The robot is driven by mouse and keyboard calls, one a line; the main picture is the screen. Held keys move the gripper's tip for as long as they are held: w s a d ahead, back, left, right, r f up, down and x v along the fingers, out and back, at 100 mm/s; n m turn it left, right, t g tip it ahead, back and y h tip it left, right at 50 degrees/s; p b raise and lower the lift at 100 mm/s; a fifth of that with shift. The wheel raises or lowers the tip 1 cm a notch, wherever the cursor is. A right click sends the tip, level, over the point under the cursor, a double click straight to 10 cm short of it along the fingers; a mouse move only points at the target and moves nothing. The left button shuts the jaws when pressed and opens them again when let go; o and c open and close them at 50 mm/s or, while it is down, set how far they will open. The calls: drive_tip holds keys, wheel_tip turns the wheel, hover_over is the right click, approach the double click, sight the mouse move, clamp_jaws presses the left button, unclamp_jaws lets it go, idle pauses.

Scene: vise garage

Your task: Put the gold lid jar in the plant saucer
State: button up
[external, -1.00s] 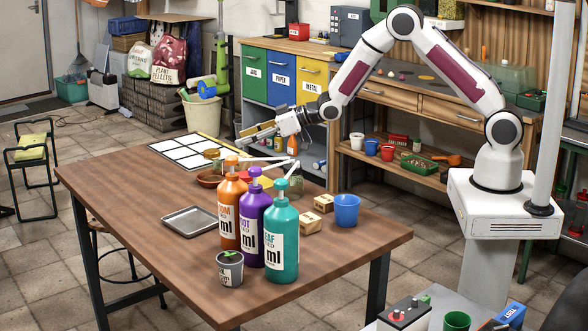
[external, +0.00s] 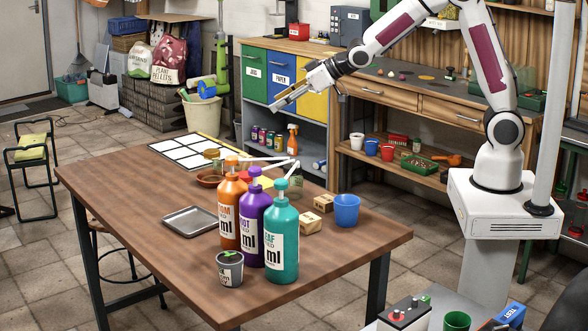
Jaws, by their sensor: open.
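My gripper (external: 288,97) is open and empty, high above the far side of the table, in front of the cabinets. A brown plant saucer (external: 208,181) lies on the table behind the orange pump bottle, which partly covers it. A small gold-brown round top (external: 211,154) shows just behind the saucer; it looks like the gold lid jar, but its body is hard to make out. A greenish glass jar (external: 296,184) stands partly hidden behind the teal pump bottle; its lid cannot be made out.
Orange (external: 229,212), purple (external: 252,228) and teal (external: 281,240) pump bottles stand close together mid-table. A grey tray (external: 188,220), plant pot (external: 230,268), wooden blocks (external: 312,222) and blue cup (external: 346,210) are around them. A white-panelled board (external: 185,152) lies at the back. The table's left is clear.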

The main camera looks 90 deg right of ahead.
drive_tip(key=s+a+r+g, duration=0.1)
drive_tip(key=s+a+r, duration=0.2)
drive_tip(key=s, duration=0.7)
drive_tip(key=s+a+r+g, duration=0.2)
drive_tip(key=s+r, duration=0.1)
drive_tip(key=s, duration=0.7)
drive_tip(key=s+a+f+g, duration=0.1)
drive_tip(key=s+a, duration=0.1)
drive_tip(key=s, duration=0.8)
drive_tip(key=s+a+f+g+y, duration=0.1)
drive_tip(key=s+a, duration=0.2)
drive_tip(key=s, duration=0.7)
drive_tip(key=shift+s+a+f+y, duration=0.15)
drive_tip(key=shift+s+a+y, duration=0.1)
drive_tip(key=shift+s+y, duration=0.1)
